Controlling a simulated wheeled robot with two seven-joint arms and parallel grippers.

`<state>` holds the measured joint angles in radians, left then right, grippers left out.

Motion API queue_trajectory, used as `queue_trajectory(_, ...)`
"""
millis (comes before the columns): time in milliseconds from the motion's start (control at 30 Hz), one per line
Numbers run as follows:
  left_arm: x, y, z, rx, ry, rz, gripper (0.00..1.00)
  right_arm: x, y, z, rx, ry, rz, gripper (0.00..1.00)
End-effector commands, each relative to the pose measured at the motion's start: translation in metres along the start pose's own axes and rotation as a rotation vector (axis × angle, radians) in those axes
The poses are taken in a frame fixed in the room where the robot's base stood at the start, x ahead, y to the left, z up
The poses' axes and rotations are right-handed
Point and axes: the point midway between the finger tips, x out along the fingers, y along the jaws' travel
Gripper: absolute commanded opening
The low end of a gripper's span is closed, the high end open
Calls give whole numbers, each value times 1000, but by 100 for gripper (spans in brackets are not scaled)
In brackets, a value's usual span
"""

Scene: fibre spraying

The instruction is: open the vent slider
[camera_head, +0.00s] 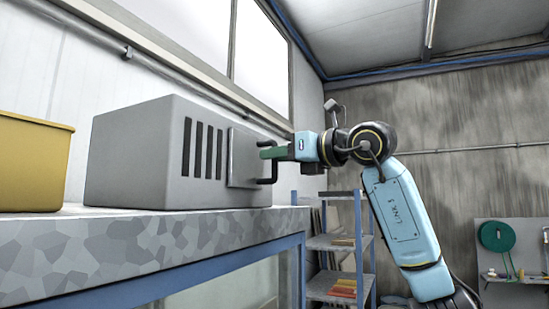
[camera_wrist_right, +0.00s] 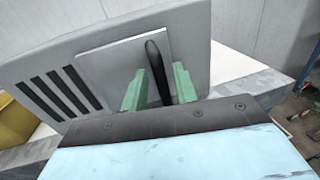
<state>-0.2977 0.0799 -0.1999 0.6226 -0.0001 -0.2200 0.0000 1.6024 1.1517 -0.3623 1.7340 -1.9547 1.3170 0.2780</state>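The vent is a grey box (camera_head: 140,150) with several dark slots, standing on the bench. Its slider is a flat grey plate (camera_head: 243,158) on the front face, to the right of the slots, leaving them uncovered. A black handle (camera_head: 273,171) stands out from the plate. My right gripper (camera_head: 273,152) reaches in from the right, its green fingers at the handle. In the right wrist view, the handle (camera_wrist_right: 158,72) stands between the two spread fingers (camera_wrist_right: 158,88), with visible gaps beside it. My left gripper is not in view.
A yellow bin (camera_head: 32,165) stands left of the box on the bench (camera_head: 150,250). A blue-framed shelf (camera_head: 335,243) with items stands behind my right arm. A board with a green reel (camera_head: 497,237) is at the far right.

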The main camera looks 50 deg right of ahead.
Motion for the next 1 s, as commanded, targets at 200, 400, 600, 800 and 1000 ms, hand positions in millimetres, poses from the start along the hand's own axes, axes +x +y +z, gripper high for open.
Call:
queue_trajectory(200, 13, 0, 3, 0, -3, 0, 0, -48, -1, -2, -3, -5, -5, 29)
queue_trajectory(400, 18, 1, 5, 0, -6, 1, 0, -91, -1, -1, -2, -3, -5, 29)
queue_trajectory(600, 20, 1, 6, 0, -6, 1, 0, -116, 0, -1, -1, 0, -3, 29)
queue_trajectory(800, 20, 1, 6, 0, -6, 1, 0, -123, 0, 0, -1, 0, -2, 29)
queue_trajectory(1000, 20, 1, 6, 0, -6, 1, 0, -123, 0, 0, -1, 0, -2, 29)
